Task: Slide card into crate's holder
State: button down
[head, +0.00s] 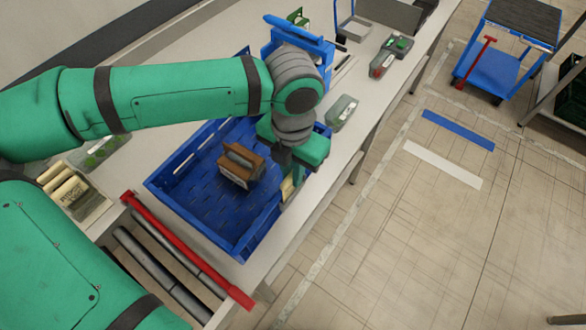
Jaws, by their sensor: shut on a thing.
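The blue crate (188,160) stands on the pale bench, its open top facing up. A brown block-shaped item with a pale side (240,165) lies inside it. My gripper (293,180) points down at the crate's right-hand wall. It is shut on a small pale yellow card (287,189), which shows only in part below the green gripper body. The card is at or very close to that wall. I cannot tell whether it touches the wall. The holder is hidden or too small to make out behind my gripper.
A red bar (185,245) and grey rollers (150,262) lie in front of the crate. A clear-lidded box (342,112) stands right of it, and a blue bin (290,40) behind. Beyond the bench edge is open floor with a blue trolley (495,70).

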jog(key=shift+f, duration=0.85)
dwell(0.5)
jog(key=c, duration=1.4)
grip_release()
jog(key=shift+r, duration=0.1)
jog(key=shift+r, duration=3.4)
